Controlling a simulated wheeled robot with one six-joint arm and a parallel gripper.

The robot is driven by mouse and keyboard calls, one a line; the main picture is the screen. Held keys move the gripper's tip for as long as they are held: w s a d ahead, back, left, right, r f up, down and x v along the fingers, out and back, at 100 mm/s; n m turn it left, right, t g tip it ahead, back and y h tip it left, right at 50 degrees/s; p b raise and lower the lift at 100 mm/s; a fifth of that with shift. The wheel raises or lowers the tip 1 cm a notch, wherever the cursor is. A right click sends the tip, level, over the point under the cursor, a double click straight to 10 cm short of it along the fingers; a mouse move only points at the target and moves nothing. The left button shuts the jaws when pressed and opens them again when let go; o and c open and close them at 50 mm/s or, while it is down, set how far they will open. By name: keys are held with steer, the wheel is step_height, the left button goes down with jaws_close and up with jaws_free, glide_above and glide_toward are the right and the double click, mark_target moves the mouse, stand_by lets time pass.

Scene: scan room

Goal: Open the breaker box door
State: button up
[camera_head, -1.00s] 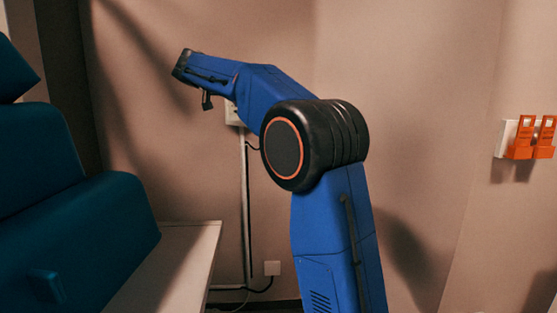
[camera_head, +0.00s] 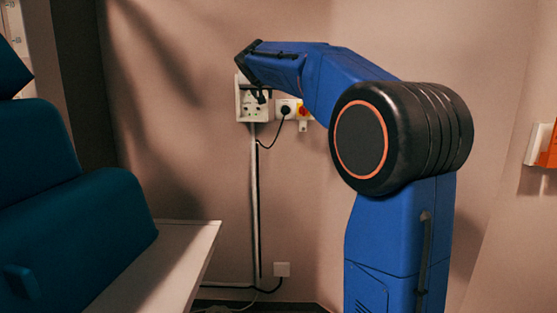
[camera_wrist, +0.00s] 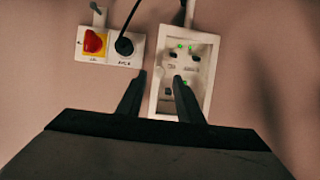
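The breaker box (camera_head: 244,108) is a white wall box with small dark switches or sockets. My gripper (camera_head: 262,97) is in front of it and hides part of its top. In the wrist view the box (camera_wrist: 209,72) has a raised frame, green lights and dark switches. I cannot tell how its door stands. My gripper (camera_wrist: 160,78) has two dark fingers with a gap between them and nothing held. I cannot tell whether either touches.
A black plug (camera_head: 285,110) and a red switch on yellow (camera_head: 303,110) sit right of the box, with a cable hanging down. A teal padded chair (camera_head: 75,225) and a white tabletop (camera_head: 165,262) stand at the left. An orange wall fitting (camera_head: 551,150) is at the right.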

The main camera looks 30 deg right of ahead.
steer(key=v, duration=1.6)
steer(key=s+a+f+n+g+y, duration=0.1)
steer(key=s+f, duration=0.7)
steer(key=f, duration=0.2)
steer(key=s+a+f+n+g+y, duration=0.1)
steer(key=s+f+n+g+y, duration=0.1)
steer(key=s+f, duration=0.6)
steer(key=shift+s+a+f, duration=0.35)
steer(key=shift+a+f, duration=0.05)
steer(key=shift+f, duration=1.35)
